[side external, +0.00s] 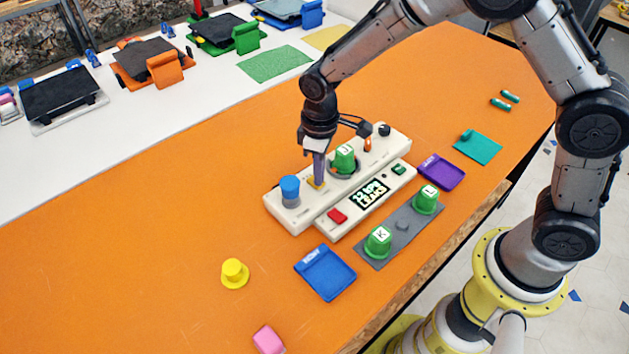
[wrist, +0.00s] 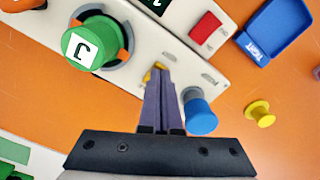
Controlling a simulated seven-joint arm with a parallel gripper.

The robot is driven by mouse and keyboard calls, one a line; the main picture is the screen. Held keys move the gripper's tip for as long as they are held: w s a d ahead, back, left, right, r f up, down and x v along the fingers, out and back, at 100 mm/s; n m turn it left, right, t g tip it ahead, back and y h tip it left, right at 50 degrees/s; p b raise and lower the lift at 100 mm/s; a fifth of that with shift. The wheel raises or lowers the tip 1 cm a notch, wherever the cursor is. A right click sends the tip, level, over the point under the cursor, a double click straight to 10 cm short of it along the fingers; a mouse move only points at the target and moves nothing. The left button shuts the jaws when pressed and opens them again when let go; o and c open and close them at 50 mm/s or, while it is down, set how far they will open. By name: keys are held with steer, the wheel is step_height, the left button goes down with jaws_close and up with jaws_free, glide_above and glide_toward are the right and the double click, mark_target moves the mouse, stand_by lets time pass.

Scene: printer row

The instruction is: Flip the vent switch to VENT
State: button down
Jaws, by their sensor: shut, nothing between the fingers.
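A long white panel (side external: 277,206) lies on the orange table. A small yellow part (side external: 316,184), which looks like the vent switch, sits on it between a blue knob (side external: 290,186) and a green knob marked J (side external: 344,157). My gripper (side external: 319,174) points down with its fingers shut and empty, the tips right at the yellow part. In the wrist view the fingertips (wrist: 156,84) partly cover the yellow part (wrist: 158,66); I cannot tell whether they touch it or which way it is set. Small lettering on the panel (wrist: 168,56) is too blurred to read.
The blue knob (wrist: 197,112) is close beside the fingers. A front unit carries a red button (side external: 337,215) and a display (side external: 370,193). Green pots (side external: 378,242), a blue tray (side external: 326,272) and a purple tray (side external: 441,172) lie in front.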

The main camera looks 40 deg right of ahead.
steer(key=shift+f, duration=0.25)
steer(key=shift+r, duration=3.55)
